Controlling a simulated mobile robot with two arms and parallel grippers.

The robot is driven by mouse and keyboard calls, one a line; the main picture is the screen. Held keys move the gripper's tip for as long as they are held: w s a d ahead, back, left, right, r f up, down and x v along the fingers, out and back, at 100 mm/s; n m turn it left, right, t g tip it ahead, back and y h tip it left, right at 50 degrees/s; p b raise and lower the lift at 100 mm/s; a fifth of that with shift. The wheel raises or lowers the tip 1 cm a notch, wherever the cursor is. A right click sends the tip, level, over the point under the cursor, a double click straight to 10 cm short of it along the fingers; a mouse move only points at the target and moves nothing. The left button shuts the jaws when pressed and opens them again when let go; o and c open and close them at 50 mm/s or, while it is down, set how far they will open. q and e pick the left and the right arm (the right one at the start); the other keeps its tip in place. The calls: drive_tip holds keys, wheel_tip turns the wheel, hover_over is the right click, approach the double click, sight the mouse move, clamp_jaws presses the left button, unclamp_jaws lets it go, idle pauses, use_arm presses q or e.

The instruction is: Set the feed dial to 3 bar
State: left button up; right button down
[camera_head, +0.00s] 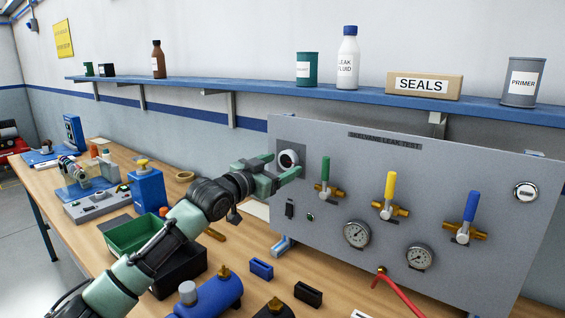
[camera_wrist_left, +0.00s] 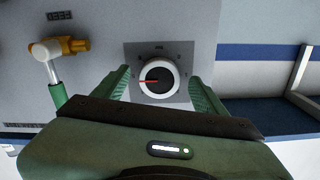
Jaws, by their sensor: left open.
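The feed dial (camera_head: 288,159) is a round white-rimmed knob on a grey square plate at the upper left of the grey test panel (camera_head: 330,240). In the left wrist view the dial (camera_wrist_left: 158,80) has a dark face and a red pointer directed to picture left; the scale marks are too small to read. My left gripper (camera_head: 283,170) is open at the dial, with its green fingers on either side of the knob. In the left wrist view the fingers (camera_wrist_left: 160,92) stand apart from the knob's rim. My right gripper is not in view.
Green (camera_head: 325,178), yellow (camera_head: 390,190) and blue (camera_head: 469,212) valve handles are on the panel right of the dial. Two gauges (camera_head: 357,234) sit below. A blue shelf (camera_head: 270,94) with bottles runs above. Bins (camera_head: 137,234) and a blue tank (camera_head: 210,298) crowd the bench.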

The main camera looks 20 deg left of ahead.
use_arm(q)
drive_tip(key=shift+w+d+r, duration=0.1)
drive_tip(key=shift+w+d, duration=0.05)
drive_tip(key=shift+w, duration=0.3)
drive_tip(key=c, duration=1.4)
